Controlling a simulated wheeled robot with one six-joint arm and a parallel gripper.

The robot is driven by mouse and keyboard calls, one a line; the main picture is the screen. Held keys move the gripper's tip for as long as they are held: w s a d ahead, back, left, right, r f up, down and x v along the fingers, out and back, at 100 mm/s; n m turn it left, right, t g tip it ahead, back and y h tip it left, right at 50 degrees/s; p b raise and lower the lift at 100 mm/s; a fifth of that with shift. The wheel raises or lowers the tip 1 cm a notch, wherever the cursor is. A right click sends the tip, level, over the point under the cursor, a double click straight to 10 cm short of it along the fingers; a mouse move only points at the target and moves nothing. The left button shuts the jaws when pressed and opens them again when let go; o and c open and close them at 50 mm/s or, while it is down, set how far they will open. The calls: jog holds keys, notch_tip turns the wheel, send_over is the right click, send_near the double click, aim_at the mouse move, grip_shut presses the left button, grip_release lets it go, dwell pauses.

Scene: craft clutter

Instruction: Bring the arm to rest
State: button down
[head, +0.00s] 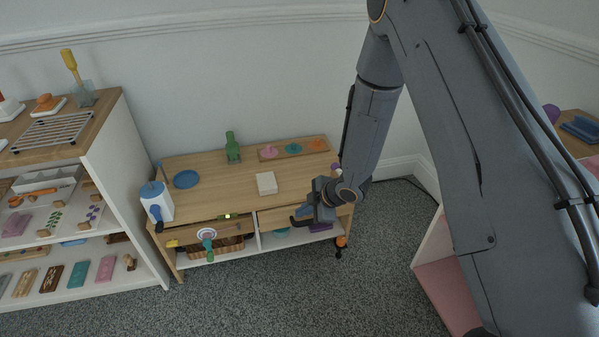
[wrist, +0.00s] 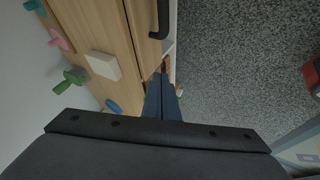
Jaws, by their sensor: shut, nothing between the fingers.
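My gripper (head: 302,215) is at the front right of the wooden cabinet (head: 225,190), in front of its drawer fronts in the head view. My arm comes down to it from the upper right, bent at the elbow. In the wrist view the two dark fingers (wrist: 163,88) are together with nothing between them. They point along the cabinet's front edge, near a dark drawer handle (wrist: 160,18). I cannot tell whether the fingers touch the cabinet.
A full shelf (head: 125,170) stands at left, a pink-sided unit (head: 445,275) at right. Carpet (head: 300,285) in front is clear.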

jog(key=s+d+r+m+h, duration=0.25)
jog(key=d+r+m, duration=0.2)
jog(key=r, duration=0.45)
jog(key=s+d+r+m+h, duration=0.1)
jog(key=d+r+m+h, duration=0.3)
jog(key=r, duration=0.6)
jog(key=s+d+r+m+g, duration=0.1)
jog(key=s+r+m, duration=0.25)
jog(key=s, duration=0.55)
jog(key=s+d+r+m+g+y, duration=0.1)
jog(key=s+r+m+g, duration=0.15)
jog(key=s+r, duration=0.4)
jog(key=s+d+r+m+g, duration=0.1)
jog(key=s+r+m, duration=0.2)
jog(key=s, duration=0.7)
jog(key=d+r+m+p, duration=0.2)
jog(key=d+r+p, duration=0.6)
jog(key=p, duration=0.7)
jog(key=shift+r+p, duration=0.15)
jog(key=shift+p, duration=0.2)
jog(key=shift+d+m+h, duration=0.1)
jog(key=shift+m+h, duration=0.15)
